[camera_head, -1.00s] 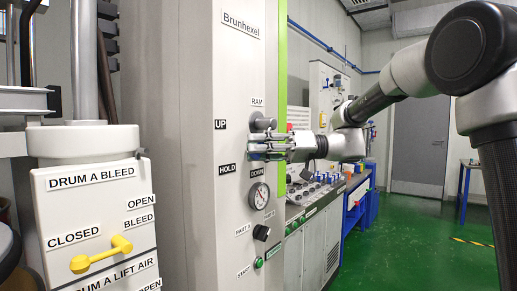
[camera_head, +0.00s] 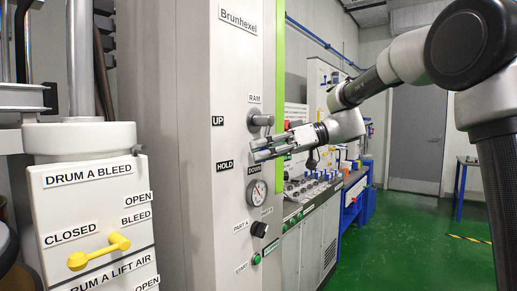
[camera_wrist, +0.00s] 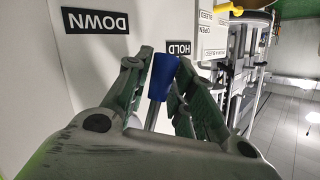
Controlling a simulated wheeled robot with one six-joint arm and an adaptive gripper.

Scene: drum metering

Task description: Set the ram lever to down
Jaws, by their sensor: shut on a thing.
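My gripper (camera_head: 256,149) is below the hub, close to the panel and above the DOWN label (camera_head: 253,170). It is shut on the lever, with the blue handle between its fingers, as the wrist view (camera_wrist: 160,88) shows. The HOLD label (camera_head: 224,166) is to the left. The fingers hide the handle in the head view.
A round gauge (camera_head: 257,193), a black knob (camera_head: 259,229) and a green START button (camera_head: 256,259) are below on the same panel. A yellow bleed lever (camera_head: 98,251) is on the white box at left. The green floor at right is largely clear.

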